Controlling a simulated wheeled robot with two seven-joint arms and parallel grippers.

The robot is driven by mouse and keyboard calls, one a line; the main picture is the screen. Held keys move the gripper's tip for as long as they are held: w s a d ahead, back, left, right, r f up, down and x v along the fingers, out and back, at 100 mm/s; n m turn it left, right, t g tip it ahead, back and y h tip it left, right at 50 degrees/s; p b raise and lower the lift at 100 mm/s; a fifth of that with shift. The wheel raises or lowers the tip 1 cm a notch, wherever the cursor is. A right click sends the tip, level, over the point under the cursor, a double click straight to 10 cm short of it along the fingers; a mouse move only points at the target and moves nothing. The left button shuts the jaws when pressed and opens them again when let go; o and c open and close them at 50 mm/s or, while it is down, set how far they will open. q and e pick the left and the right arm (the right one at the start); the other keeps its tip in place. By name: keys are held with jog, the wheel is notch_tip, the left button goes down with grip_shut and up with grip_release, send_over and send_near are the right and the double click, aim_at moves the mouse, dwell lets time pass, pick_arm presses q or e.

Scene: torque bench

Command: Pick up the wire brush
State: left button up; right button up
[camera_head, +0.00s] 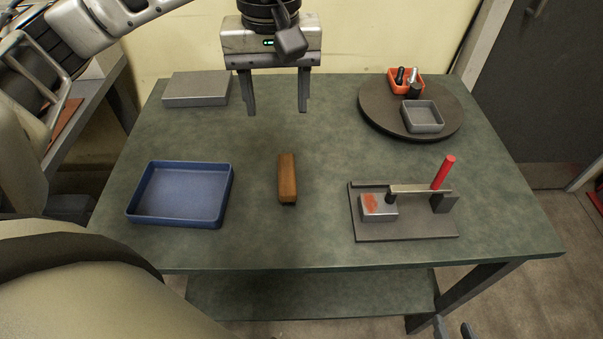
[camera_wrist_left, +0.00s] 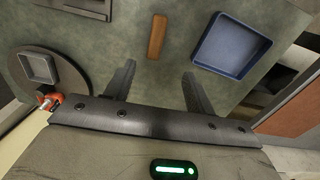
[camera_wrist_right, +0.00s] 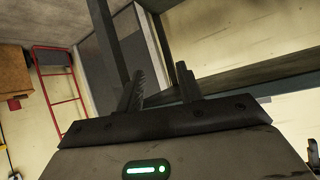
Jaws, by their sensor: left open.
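The wire brush (camera_head: 287,178) lies near the middle of the green bench, its brown wooden back up. Its bristles are hidden apart from a dark bit at the near end. It also shows in the left wrist view (camera_wrist_left: 157,37), beyond the fingers. My left gripper (camera_head: 276,108) is open and empty, pointing down above the bench, behind the brush and apart from it. My right gripper (camera_head: 455,330) shows only its fingertips at the bottom edge, off the bench. In the right wrist view (camera_wrist_right: 158,88) its fingers are apart with nothing between them.
A blue tray (camera_head: 180,222) stands left of the brush. A clamp fixture with a red handle (camera_head: 443,172) stands right on a dark plate. A round turntable (camera_head: 375,118) at the back right carries an orange bin and a grey bin. A grey slab (camera_head: 196,88) lies back left.

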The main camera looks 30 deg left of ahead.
pick_arm(q)
notch_tip(320, 180, down, 2)
jog(key=w, duration=0.1)
send_over(286, 172)
notch_tip(286, 172, down, 9)
jog(key=shift+a+f, duration=0.15)
jog(key=f, duration=0.5)
jog(key=shift+d+f, duration=0.2)
jog(key=shift+f, duration=0.4)
pick_arm(e)
jog(key=shift+w+a+f, duration=0.1)
jog(key=shift+w+f, duration=0.25)
jog(key=shift+w, duration=0.1)
pick_arm(q)
jog(key=c, duration=1.1)
jog(key=shift+o, duration=0.2)
pick_arm(e)
jog(key=shift+r, duration=0.15)
